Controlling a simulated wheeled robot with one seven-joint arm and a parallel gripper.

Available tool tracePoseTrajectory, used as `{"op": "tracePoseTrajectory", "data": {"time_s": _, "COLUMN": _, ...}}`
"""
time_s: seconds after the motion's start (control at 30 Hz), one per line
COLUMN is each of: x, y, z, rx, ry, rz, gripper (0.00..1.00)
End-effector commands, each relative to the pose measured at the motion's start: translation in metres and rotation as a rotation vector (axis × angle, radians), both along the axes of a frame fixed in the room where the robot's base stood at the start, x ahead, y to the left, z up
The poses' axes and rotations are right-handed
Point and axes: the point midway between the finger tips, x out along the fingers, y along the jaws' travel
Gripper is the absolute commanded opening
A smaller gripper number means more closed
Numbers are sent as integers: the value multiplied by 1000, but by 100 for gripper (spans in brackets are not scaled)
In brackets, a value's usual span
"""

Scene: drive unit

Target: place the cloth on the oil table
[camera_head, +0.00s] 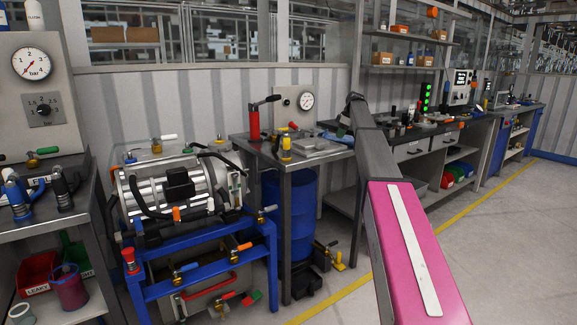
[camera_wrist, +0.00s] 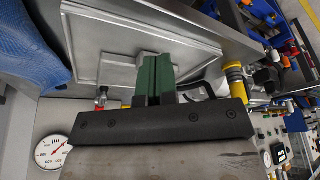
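A blue cloth (camera_wrist: 28,48) lies at the upper left of the wrist view, cut off by the frame edge. In the head view a blue patch, likely the same cloth (camera_head: 342,137), shows at the right end of the grey metal oil table (camera_head: 290,163), partly behind my arm. My gripper (camera_wrist: 155,78) has green fingers that stand together over the table's metal tray (camera_wrist: 115,40). I see nothing between them. The cloth is to the left of the fingers and apart from them. In the head view the fingers are hidden behind my arm.
A red hand pump (camera_head: 254,122), yellow-handled valve (camera_head: 285,146) and gauge panel (camera_head: 293,100) stand on the table. A blue barrel (camera_head: 300,210) is beneath. The blue-framed drive unit (camera_head: 180,195) stands left. A workbench (camera_head: 415,150) with parts runs right. The floor at right is clear.

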Motion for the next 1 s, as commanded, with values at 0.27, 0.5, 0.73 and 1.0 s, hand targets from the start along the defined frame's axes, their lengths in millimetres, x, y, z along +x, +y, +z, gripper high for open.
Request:
{"op": "tracePoseTrajectory", "data": {"time_s": 0.27, "x": -35, "y": 9, "z": -51, "rx": -14, "ry": 39, "rz": -95, "gripper": 0}}
{"op": "tracePoseTrajectory", "data": {"time_s": 0.5, "x": -89, "y": 21, "z": -120, "rx": -35, "ry": 92, "rz": -237, "gripper": 0}}
{"op": "tracePoseTrajectory", "data": {"time_s": 0.73, "x": -190, "y": 38, "z": -223, "rx": -79, "ry": 170, "rz": -478, "gripper": 0}}
{"op": "tracePoseTrajectory", "data": {"time_s": 1.0, "x": -332, "y": 55, "z": -326, "rx": -141, "ry": 241, "rz": -789, "gripper": 0}}
